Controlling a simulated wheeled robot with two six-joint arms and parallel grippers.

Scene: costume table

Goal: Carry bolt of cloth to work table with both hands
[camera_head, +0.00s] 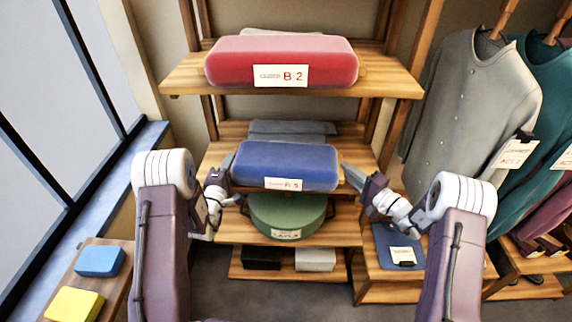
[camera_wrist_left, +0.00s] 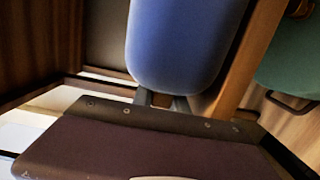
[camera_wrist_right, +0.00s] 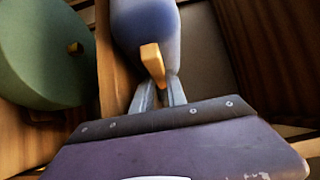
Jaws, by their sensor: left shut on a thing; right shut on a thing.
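The blue bolt of cloth (camera_head: 286,163), with a white label on its front, lies level across the middle shelf (camera_head: 232,131). I cannot tell whether it rests on the board or is just clear of it. My left gripper (camera_head: 231,168) is shut at its left end; the left wrist view shows the blue roll (camera_wrist_left: 185,45) right beyond the fingers. My right gripper (camera_head: 350,176) is shut at its right end; in the right wrist view a wooden core end (camera_wrist_right: 152,62) sticks out above the fingers. I cannot make out a work table for certain.
A red bolt (camera_head: 282,60) lies on the shelf above, a green round box (camera_head: 288,213) below. Garments (camera_head: 475,100) hang at the right. A wooden surface (camera_head: 112,272) at lower left holds blue (camera_head: 100,261) and yellow (camera_head: 74,303) blocks. A window is at left.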

